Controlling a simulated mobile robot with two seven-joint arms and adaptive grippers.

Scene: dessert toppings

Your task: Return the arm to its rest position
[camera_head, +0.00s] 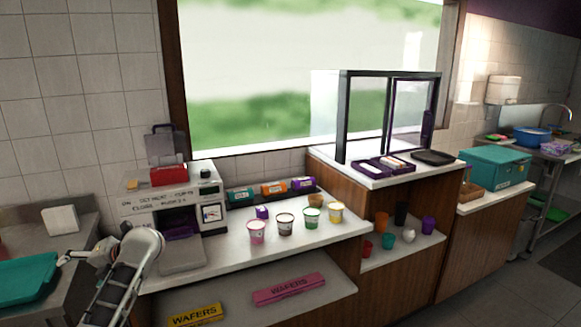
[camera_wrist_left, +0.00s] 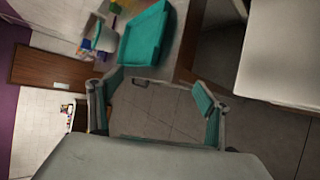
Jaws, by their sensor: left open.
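My left arm reaches in at the lower left of the head view, with its left gripper (camera_head: 88,256) beside the teal tray (camera_head: 28,277) on the left counter. In the left wrist view the left gripper (camera_wrist_left: 155,100) is open, its two teal-padded fingers spread wide. Nothing is between them, only the tiled floor beyond. The teal tray also shows in the left wrist view (camera_wrist_left: 146,38), past the fingers. My right gripper is in neither view.
A white machine (camera_head: 175,208) stands right of my left arm. Several topping cups, including a pink one (camera_head: 257,232), stand on the white counter (camera_head: 245,258). A pink wafers box (camera_head: 288,289) and a yellow wafers box (camera_head: 195,315) lie on the shelf below.

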